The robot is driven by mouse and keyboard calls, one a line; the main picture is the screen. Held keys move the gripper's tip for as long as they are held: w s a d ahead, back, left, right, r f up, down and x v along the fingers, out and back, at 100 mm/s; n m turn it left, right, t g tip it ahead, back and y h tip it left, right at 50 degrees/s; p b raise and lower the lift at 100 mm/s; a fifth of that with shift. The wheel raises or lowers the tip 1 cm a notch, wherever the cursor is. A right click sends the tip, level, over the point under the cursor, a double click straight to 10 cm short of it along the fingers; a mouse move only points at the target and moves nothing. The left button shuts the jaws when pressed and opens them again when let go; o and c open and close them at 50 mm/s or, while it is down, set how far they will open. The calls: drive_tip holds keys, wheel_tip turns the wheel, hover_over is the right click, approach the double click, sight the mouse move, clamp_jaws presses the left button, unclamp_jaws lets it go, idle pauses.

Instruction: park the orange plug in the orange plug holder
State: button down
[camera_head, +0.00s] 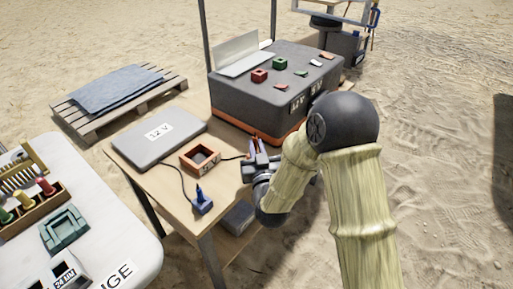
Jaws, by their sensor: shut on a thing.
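My gripper (257,152) is at the right edge of the wooden table, beside the dark grey case, with its fingers pointing up and away. It is shut on the orange plug (256,144), of which only a small orange part shows between the fingers. An orange open-topped block (186,157), which looks like the orange plug holder, sits on the table to the left of my gripper. Its square opening looks empty. A dark cable runs from beside this block toward my gripper. The plug is apart from the block.
A blue plug (201,193) stands in a blue base near the table's front edge, with a cable. A grey 12 V box (148,140) lies at the left. The large dark case (236,97) stands behind my gripper. A white table (130,235) is at lower left.

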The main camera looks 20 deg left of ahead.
drive_tip(key=shift+f+b, duration=0.85)
drive_tip(key=shift+f, duration=0.05)
drive_tip(key=c, duration=1.3)
unclamp_jaws()
drive_tip(key=shift+c, duration=0.2)
drive_tip(key=shift+d, duration=0.1)
